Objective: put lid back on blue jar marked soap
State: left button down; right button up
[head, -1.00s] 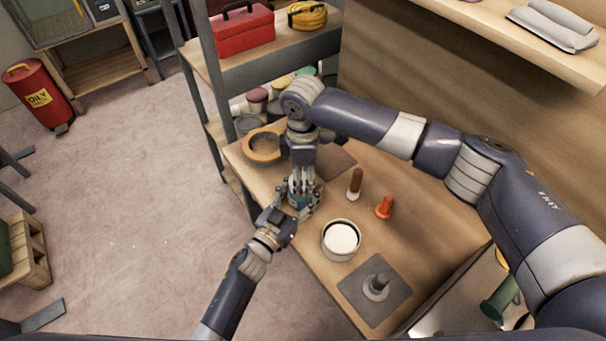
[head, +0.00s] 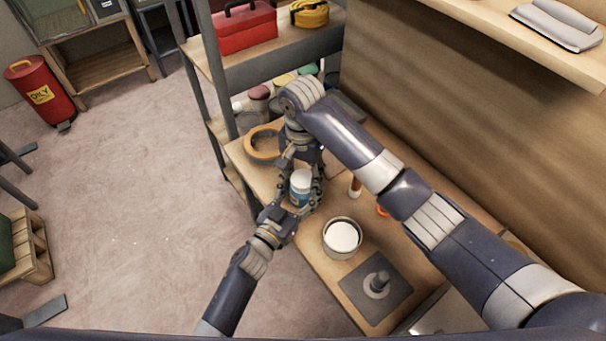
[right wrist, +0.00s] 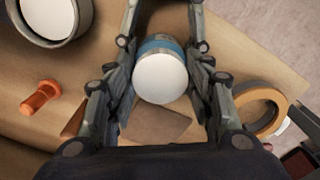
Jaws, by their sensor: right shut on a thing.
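The blue jar (head: 299,198) is near the bench's left edge, between my two grippers. A white round lid (right wrist: 160,79) covers its top in the right wrist view, with a blue band of the jar showing just beyond. The lid also shows in the head view (head: 300,178). My right gripper (right wrist: 163,62) comes from above with its fingers on both sides of the lid, shut on it. My left gripper (head: 291,207) comes from the lower left, with its fingers at the jar's lower part; its grip is partly hidden. The jar's marking cannot be read.
A white-filled round tub (head: 342,237) stands close in front on the bench (head: 335,275). A grey plate with a knob (head: 376,286) lies nearer. A tape roll (head: 262,146) lies behind.

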jog(key=m, duration=0.7)
jog(key=shift+w+a, duration=0.1)
jog(key=shift+a, duration=0.15)
jog(key=m, duration=0.4)
jog(key=shift+w, duration=0.1)
jog(key=m, duration=0.3)
jog(key=shift+w+d+m, duration=0.1)
jog(key=shift+d+m, duration=0.05)
jog(key=shift+m, duration=0.15)
jog(key=o, duration=0.9)
jog(key=shift+r, duration=0.15)
